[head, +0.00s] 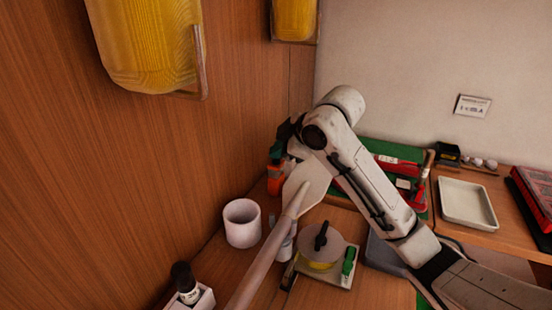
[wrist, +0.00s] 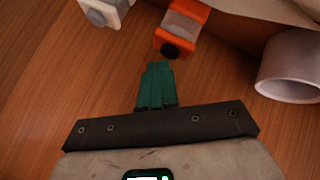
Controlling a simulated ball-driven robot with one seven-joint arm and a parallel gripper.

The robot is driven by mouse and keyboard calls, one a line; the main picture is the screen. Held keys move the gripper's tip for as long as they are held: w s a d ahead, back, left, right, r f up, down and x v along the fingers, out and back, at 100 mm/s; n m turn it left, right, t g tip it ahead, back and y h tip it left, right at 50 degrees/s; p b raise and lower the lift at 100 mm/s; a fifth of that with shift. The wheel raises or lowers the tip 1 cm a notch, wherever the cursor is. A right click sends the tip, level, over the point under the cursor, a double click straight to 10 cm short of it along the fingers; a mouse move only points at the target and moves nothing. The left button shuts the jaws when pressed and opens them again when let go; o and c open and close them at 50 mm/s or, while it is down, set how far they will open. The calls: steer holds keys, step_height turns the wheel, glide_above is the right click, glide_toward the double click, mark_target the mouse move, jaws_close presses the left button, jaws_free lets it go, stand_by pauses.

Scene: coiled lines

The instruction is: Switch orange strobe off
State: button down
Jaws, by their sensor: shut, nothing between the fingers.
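The orange strobe (wrist: 187,22) is near the top middle of the wrist view, with a grey band and a round black button (wrist: 172,50) on its near end. In the head view, part of the strobe (head: 274,184) shows orange beside my arm, partly hidden. My gripper (wrist: 157,66) has its green fingers shut and empty. The fingertips are just short of the black button in the wrist picture, slightly left of it. I cannot tell whether they touch. In the head view, my gripper (head: 277,152) is close above the strobe, near the wooden wall.
A white cup (head: 242,223) stands left of the strobe. A pale long-handled paddle (head: 268,254) rises in front. A spool (head: 321,247) with yellow line lies on the bench. A white tray (head: 467,203) is at right. Yellow coils (head: 150,45) hang on the wall.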

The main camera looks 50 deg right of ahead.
mark_target(279, 163)
steer(key=shift+r, duration=0.35)
step_height(279, 163, up, 6)
steer(key=p, duration=0.5)
